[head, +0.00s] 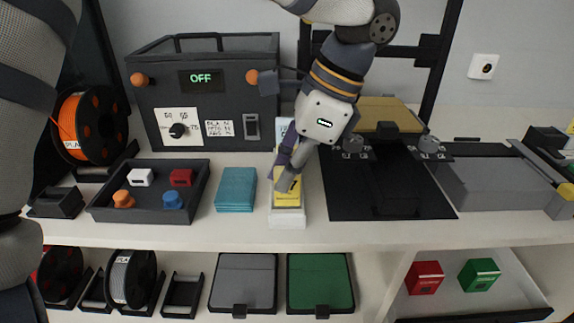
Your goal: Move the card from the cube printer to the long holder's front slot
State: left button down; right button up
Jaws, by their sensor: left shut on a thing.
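A yellow card (287,193) with dark print stands at the white holder (287,219) in the middle of the worktop. My left gripper (285,176) reaches down from above and is shut on the yellow card at its upper part. The fingers hide part of the card, and I cannot tell whether its lower edge sits in a slot. A pale blue and white card (283,131) shows behind the gripper, mostly hidden. I cannot tell for sure which thing is the cube printer. My right gripper is not in view.
A black machine (215,85) reading OFF stands behind. Left of the holder are a teal stack (236,190) and a dark tray (148,208) with small coloured parts. A lower shelf holds spools and bins.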

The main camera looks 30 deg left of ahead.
pick_arm(q)
jog(key=shift+f, duration=1)
jog(key=c, duration=1.6)
grip_release()
jog(key=shift+r, duration=0.1)
jog(key=v, duration=1.2)
jog(key=shift+w, duration=0.1)
